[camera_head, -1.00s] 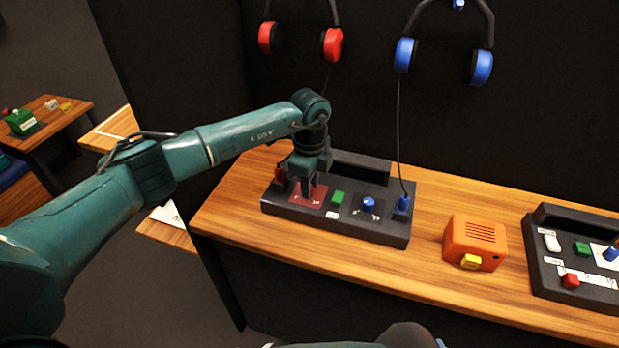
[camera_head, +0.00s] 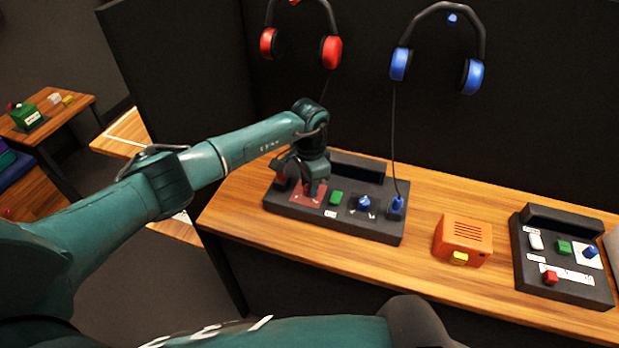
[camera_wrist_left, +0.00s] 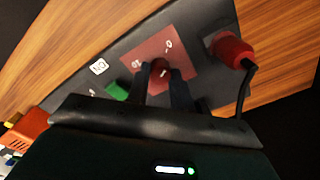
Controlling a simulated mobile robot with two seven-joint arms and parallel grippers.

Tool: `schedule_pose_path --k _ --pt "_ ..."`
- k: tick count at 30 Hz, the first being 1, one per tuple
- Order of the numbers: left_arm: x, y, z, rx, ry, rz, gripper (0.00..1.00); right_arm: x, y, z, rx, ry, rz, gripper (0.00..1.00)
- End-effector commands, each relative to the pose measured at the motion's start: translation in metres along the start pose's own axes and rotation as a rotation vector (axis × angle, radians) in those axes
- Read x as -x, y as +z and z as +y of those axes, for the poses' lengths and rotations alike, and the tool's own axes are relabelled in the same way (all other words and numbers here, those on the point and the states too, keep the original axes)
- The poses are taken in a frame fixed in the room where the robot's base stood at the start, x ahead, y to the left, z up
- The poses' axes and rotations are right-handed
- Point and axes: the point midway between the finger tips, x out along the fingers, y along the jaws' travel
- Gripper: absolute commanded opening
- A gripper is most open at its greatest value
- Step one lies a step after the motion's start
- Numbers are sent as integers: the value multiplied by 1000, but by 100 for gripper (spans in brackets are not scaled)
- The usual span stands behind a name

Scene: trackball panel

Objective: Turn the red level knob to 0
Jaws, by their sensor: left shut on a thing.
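The red level knob (camera_wrist_left: 160,69) sits on a red square patch (camera_wrist_left: 138,50) with white labels, one reading 0 and one that looks like 10. A pale mark shows on the knob. My left gripper (camera_wrist_left: 163,82) has a finger on either side of the knob and is shut on it. In the head view my left gripper (camera_head: 315,187) comes down over the red patch (camera_head: 303,196) on the dark panel (camera_head: 335,220); it hides the knob there. My right gripper is not in view.
A green button (camera_head: 336,197), a blue knob (camera_head: 364,203) and a blue plug (camera_head: 397,205) are right of the gripper. A red plug (camera_wrist_left: 231,49) with a cable is close beside it. An orange box (camera_head: 463,240) and a second panel (camera_head: 565,285) stand further right.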

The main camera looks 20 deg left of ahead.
Motion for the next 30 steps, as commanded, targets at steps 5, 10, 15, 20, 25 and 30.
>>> schedule_pose_path --k 5,10,15,20,25,30 --pt "2 0 -1 99 0 0 0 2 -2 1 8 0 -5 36" --pt "2 0 -1 155 -1 0 0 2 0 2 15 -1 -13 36" --pt "2 0 -2 182 -3 -1 0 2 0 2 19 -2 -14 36" --pt "2 0 -2 188 -3 0 0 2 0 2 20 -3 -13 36" --pt "2 0 -2 188 -3 0 0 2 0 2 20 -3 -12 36" --pt "2 0 -2 187 -3 1 29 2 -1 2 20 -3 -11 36"
